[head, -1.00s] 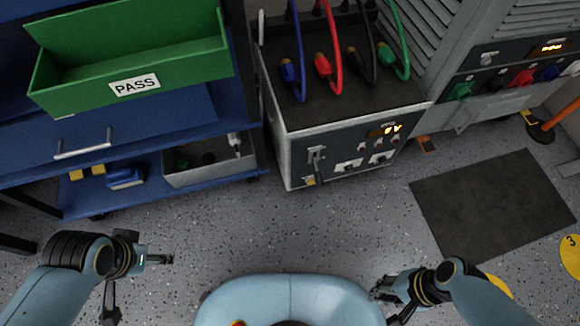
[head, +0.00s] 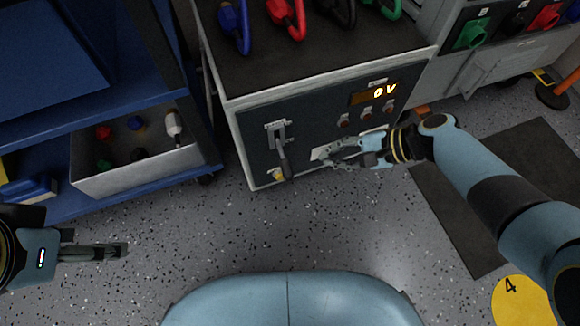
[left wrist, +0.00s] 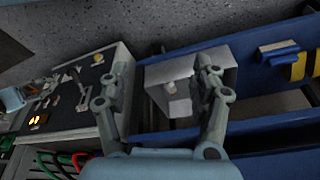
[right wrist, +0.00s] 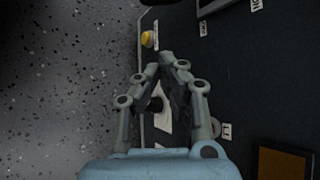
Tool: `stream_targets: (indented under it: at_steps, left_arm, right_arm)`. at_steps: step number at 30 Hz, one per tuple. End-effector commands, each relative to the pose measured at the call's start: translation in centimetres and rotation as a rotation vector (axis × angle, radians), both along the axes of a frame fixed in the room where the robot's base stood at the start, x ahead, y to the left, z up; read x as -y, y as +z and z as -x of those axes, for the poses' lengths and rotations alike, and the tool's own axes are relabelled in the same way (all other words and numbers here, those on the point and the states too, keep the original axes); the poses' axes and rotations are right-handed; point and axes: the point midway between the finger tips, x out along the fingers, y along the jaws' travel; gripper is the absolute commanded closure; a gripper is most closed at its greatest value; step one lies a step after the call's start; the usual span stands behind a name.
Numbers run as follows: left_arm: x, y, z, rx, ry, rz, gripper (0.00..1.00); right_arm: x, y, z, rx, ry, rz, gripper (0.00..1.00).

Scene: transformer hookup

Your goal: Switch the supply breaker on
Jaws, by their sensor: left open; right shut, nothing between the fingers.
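The supply cabinet has a dark front panel (head: 255,135) with a lit display (head: 376,93) reading 0 V. The breaker lever (head: 282,155) is grey and hangs down from its plate on the panel's left part. It also shows in the left wrist view (left wrist: 80,92). My right gripper (head: 322,153) is shut and empty, just right of the lever, close to the panel; I cannot tell whether it touches. In the right wrist view its fingers (right wrist: 167,65) cover part of a white plate (right wrist: 161,118) with a dark knob. My left gripper (head: 124,250) is open and empty over the floor.
Red, blue, black and green cables sit on the cabinet top (head: 300,60). A blue cart with a grey open bin (head: 140,175) stands left. A yellow knob (right wrist: 147,39) is by the panel's edge. The floor (head: 300,230) before the cabinet is clear.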

Motion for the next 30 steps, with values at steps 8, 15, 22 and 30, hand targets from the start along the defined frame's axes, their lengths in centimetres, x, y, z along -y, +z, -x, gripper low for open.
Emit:
stream_targets:
  at_steps: [8,15,22,30]
  left_arm:
    - [0.0,0.1,0.0,0.001,0.000,0.000,0.36]
    - [0.2,-0.9,-0.7,0.063,0.000,0.007,0.36]
    - [0.2,-3.6,-2.0,0.215,0.001,0.012,0.36]
    - [0.3,-6.3,-2.7,0.402,-0.004,0.015,0.36]
  right_arm:
    - [0.0,0.1,-0.1,0.002,0.001,0.001,1.00]
    - [-1.4,-1.5,-0.3,-0.003,-0.001,-0.001,1.00]
    - [-3.6,-3.4,-0.9,-0.004,0.000,0.000,1.00]
    - [-6.0,-5.3,-1.6,-0.003,0.000,0.000,1.00]
